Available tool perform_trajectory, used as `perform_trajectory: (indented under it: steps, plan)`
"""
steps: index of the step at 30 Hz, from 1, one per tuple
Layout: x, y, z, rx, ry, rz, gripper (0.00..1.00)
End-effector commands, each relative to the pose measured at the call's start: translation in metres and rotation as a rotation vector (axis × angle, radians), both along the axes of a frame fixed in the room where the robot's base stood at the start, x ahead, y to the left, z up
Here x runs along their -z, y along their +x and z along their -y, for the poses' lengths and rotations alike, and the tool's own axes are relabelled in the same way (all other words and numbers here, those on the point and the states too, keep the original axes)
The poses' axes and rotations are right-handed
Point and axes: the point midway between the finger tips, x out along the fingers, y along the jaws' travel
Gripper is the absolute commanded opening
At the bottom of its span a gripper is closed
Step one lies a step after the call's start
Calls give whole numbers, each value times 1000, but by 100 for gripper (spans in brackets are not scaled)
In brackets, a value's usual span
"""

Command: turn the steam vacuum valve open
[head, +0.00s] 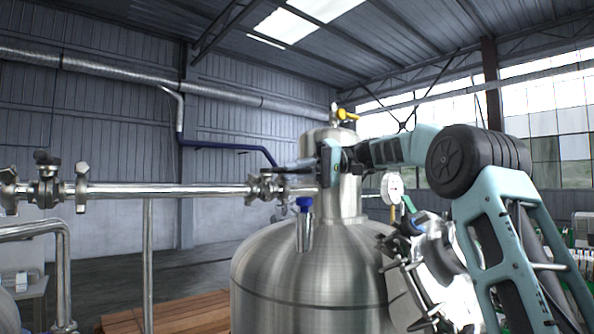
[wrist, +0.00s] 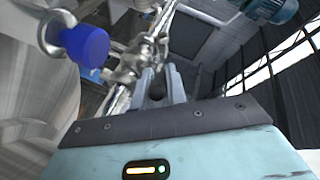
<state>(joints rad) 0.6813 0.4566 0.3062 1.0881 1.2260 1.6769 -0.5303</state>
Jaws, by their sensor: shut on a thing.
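The valve (head: 264,188) is a silver metal body with clamp fittings on the horizontal pipe, just left of the tank's neck. In the wrist view the valve's metal fittings (wrist: 128,68) show just beyond my fingers. My gripper (head: 284,168) reaches in from the right, above the valve. In the wrist view my gripper (wrist: 160,82) has its two grey fingers close around a small dark part, which looks like the valve's handle. The fingers hide most of that handle, so its exact angle is unclear.
The steel tank (head: 305,285) stands below my gripper. A blue-capped stub (head: 304,204) rises close under the valve; its cap also shows in the wrist view (wrist: 86,45). A pressure gauge (head: 392,187) is on the right. Another valve (head: 46,180) sits at the pipe's far left.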

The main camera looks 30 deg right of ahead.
Motion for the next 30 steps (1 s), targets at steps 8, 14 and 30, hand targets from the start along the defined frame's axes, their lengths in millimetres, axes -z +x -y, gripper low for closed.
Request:
perform_trajectory:
  steps: [8,14,30]
  plan:
    - [0,0,1,3,0,1,36]
    - [0,0,0,2,0,1,36]
    - [-16,-24,80,7,1,3,36]
